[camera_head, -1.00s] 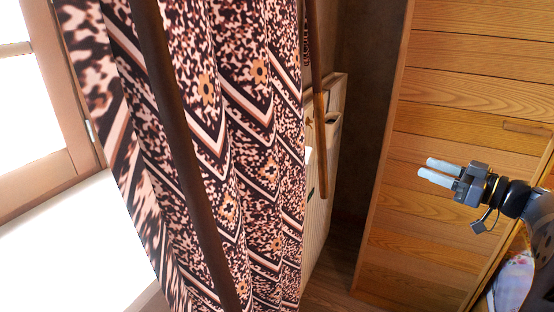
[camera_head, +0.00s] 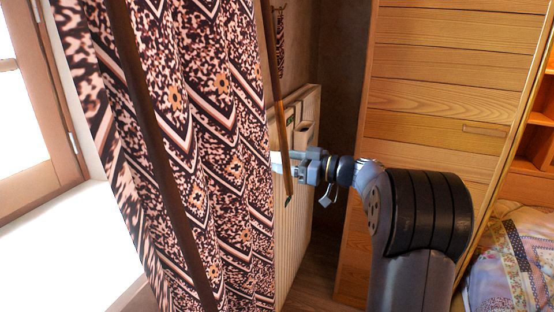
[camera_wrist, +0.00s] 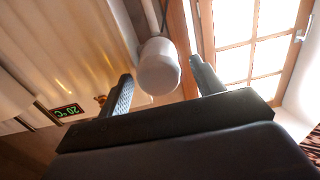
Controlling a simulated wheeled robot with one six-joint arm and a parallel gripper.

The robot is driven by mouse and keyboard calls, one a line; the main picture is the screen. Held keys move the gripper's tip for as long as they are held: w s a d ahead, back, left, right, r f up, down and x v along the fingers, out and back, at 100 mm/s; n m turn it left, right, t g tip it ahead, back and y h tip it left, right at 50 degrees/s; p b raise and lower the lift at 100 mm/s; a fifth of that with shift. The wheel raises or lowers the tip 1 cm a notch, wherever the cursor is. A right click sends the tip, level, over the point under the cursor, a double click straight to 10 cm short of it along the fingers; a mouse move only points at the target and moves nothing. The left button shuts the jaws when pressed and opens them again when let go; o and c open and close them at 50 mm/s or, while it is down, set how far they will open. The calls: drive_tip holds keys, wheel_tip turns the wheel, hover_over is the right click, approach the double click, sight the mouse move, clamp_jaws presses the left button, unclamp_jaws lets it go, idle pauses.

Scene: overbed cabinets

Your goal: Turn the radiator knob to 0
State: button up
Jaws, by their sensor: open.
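The radiator knob (camera_wrist: 158,66) is a white rounded cylinder on a pipe in the wrist view, just beyond and between the fingertips of my gripper (camera_wrist: 160,82). The gripper is open, with one finger on each side of the knob; I cannot tell whether either finger touches it. No scale marks on the knob can be made out. A small display (camera_wrist: 67,111) reads 20°C, upside down, in the wrist view.
A patterned curtain (camera_head: 190,150) hangs close to the left of my gripper. The wooden rod (camera_head: 279,110) hangs in front of the radiator. A wooden cabinet (camera_head: 440,90) stands to the right, and a bed (camera_head: 510,260) lies at lower right. A window (camera_wrist: 258,40) shows beyond the knob.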

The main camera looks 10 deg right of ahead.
drive_tip(key=shift+x, duration=0.9)
drive_tip(key=c, duration=0.9)
